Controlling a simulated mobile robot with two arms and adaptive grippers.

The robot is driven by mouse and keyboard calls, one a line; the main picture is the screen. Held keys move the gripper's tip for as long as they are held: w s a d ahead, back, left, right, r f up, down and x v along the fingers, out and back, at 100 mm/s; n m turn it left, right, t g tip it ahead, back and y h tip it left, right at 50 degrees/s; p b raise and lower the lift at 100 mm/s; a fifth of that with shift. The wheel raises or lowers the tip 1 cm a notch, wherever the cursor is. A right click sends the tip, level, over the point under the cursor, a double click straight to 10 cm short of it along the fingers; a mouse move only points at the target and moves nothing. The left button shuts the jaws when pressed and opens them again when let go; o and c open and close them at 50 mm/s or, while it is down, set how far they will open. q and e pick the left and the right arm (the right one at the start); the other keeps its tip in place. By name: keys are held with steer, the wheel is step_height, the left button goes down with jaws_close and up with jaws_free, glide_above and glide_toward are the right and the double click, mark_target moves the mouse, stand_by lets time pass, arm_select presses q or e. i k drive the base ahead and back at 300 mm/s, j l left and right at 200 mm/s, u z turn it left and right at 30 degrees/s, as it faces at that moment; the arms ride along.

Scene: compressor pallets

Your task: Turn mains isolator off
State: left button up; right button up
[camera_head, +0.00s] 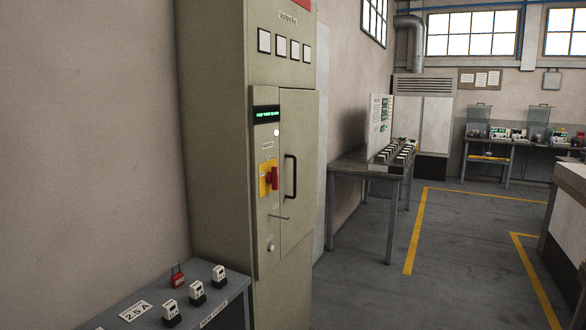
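The mains isolator is a red rotary handle (272,178) on a yellow plate (263,180), on the front of a tall beige electrical cabinet (222,130). The red handle looks upright. A lit green display (267,115) and a white round lamp (277,132) are above it. A black door handle (291,177) is to its right, and a small lever (279,217) is below it. Neither of my grippers is in view.
A grey table (230,290) at the cabinet's left front holds a red padlock (178,278), several black-and-white devices and a "25A" label (135,311). Another table (352,165) with small parts stands beyond the cabinet. The floor (370,291) ahead right is clear, with yellow lines.

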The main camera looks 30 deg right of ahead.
mark_target(272, 177)
steer(key=i+l, duration=0.15)
steer(key=l, duration=0.25)
steer(key=i+l, duration=0.1)
steer(key=l, duration=0.35)
steer(key=i+l, duration=0.15)
steer(key=l, duration=0.25)
steer(key=i+l, duration=0.1)
steer(key=l, duration=0.3)
steer(key=i+l, duration=0.15)
steer(key=l, duration=0.3)
steer(key=i+l, duration=0.1)
steer(key=l, duration=0.3)
steer(key=i+l, duration=0.15)
steer(key=l, duration=0.25)
